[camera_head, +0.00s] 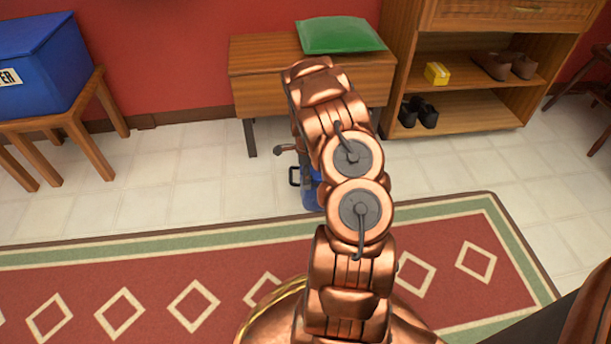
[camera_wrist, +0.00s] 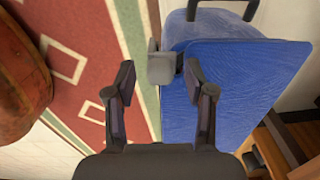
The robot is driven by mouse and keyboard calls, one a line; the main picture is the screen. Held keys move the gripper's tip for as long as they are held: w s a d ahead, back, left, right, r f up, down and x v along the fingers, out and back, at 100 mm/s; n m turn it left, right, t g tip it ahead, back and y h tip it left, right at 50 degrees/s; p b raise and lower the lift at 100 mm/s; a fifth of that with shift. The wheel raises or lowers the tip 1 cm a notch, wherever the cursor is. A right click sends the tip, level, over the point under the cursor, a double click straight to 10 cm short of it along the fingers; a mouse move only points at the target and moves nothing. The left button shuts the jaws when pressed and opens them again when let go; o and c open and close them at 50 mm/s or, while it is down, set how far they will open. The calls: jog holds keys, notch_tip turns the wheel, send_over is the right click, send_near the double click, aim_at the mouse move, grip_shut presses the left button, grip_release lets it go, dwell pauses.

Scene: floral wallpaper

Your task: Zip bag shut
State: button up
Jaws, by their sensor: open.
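The blue bag (camera_wrist: 235,85) fills the right half of the wrist view, with a black handle (camera_wrist: 222,6) at the top. In the head view only a small part of the bag (camera_head: 311,197) shows on the floor behind my arm. A light grey block (camera_wrist: 162,68), which looks like the zip pull, sits at the bag's left edge. My gripper (camera_wrist: 158,76) is open, with one finger on each side of the grey block's lower end; I cannot tell whether they touch it. My arm hides most of the bag in the head view. I cannot tell how far the zip is open.
A wooden bench (camera_head: 262,88) with a green cushion (camera_head: 339,35) stands behind the bag. A shelf (camera_head: 480,105) with shoes and a yellow box is at right. A blue box (camera_head: 40,65) rests on a wooden stand at left. A red patterned rug (camera_head: 80,290) lies in front.

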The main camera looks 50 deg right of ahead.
jog(key=shift+f, duration=0.1)
jog(key=c, duration=1)
